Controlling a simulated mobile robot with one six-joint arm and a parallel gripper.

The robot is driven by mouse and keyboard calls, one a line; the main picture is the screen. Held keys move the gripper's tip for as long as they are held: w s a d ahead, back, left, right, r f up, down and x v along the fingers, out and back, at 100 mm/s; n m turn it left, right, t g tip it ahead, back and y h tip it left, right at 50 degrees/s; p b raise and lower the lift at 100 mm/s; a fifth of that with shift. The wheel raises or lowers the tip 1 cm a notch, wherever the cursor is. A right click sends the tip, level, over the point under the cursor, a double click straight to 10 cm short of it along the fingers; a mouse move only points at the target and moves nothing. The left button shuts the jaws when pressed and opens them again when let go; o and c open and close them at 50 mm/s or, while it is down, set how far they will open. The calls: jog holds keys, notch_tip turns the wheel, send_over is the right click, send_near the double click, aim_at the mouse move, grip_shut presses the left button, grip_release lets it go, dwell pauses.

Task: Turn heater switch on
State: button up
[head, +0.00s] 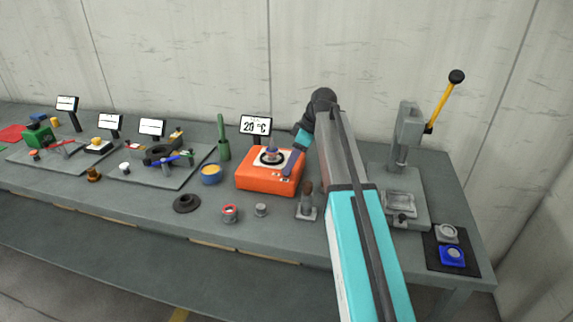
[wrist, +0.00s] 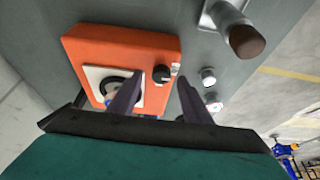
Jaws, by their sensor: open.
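The heater is an orange box (head: 258,184) in the middle of the bench in the head view, with a white top plate and a dark ring on it. A display reading 20 °C (head: 256,125) stands behind it. In the wrist view the heater (wrist: 120,48) lies under my gripper. A black knob (wrist: 161,74) and a small light-coloured part beside it show near its edge; I cannot tell the switch's position. My gripper (wrist: 160,80) is open, its fingers either side of the knob in the picture; contact cannot be told.
A brown-topped post (head: 307,202) stands right of the heater. A small grey cylinder (head: 261,210) and a red-rimmed one (head: 230,214) stand in front. A blue-and-yellow pot (head: 211,175) is to the left. A press with a yellow lever (head: 408,140) stands at the right.

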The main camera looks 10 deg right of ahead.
jog(key=shift+x, duration=0.85)
jog(key=shift+c, duration=0.3)
jog(key=c, duration=1)
jog(key=shift+a+r, duration=0.1)
jog(key=shift+a, duration=0.4)
jog(key=shift+d, duration=0.35)
